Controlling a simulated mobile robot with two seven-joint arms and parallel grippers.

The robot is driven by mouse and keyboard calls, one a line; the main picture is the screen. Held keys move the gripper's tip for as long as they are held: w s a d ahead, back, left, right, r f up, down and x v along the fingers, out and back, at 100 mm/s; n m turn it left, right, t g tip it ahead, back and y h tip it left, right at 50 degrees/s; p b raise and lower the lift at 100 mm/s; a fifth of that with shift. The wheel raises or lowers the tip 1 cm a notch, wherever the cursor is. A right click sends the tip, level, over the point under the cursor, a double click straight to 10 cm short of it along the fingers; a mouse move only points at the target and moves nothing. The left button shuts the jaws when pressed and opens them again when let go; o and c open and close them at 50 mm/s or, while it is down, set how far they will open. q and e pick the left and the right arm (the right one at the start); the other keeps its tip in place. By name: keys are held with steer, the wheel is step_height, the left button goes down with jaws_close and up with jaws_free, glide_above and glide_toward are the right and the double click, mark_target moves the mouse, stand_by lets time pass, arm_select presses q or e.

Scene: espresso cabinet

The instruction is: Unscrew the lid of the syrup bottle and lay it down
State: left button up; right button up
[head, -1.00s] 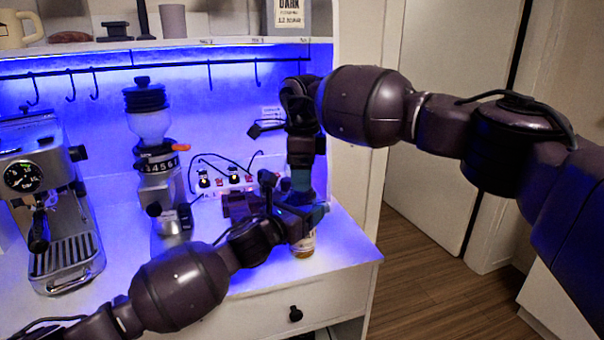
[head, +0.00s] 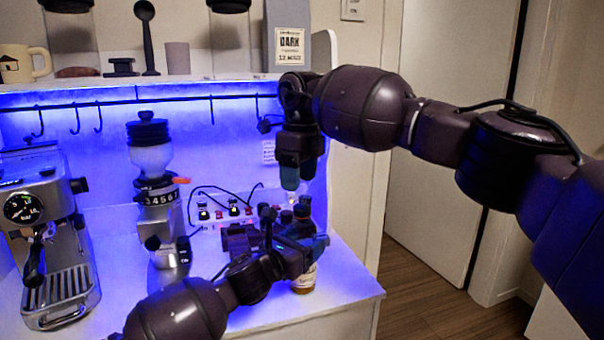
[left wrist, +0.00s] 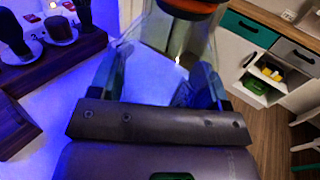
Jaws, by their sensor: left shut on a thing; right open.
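The syrup bottle (head: 304,280) stands upright near the right front of the counter, with a pale label and an amber base. Its dark lid (head: 302,211) appears to sit on top; whether it is loose cannot be told. My left gripper (head: 312,243) is shut around the bottle's upper body from the left. In the left wrist view, a clear body shows between the left fingers (left wrist: 160,80), with a dark, orange-rimmed part at the top edge. My right gripper (head: 291,178) points down above the lid, open and apart from it.
Small dark-topped bottles (head: 286,217) stand close behind. A brown wooden holder (head: 238,238) with tools lies left of the bottle. The grinder (head: 158,200) and espresso machine (head: 45,235) are further left. The shelf (head: 180,88) runs above; the counter's right edge is close.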

mark_target(302, 206)
steer(key=m, duration=0.4)
steer(key=shift+d+r, duration=0.1)
steer(key=shift+r, duration=0.2)
steer(key=m, duration=0.4)
steer(key=shift+d, duration=0.2)
steer(key=shift+f, duration=4)
steer(key=c, duration=0.9)
steer(key=shift+n, duration=1.7)
steer(key=o, duration=1)
steer(key=shift+r, duration=0.1)
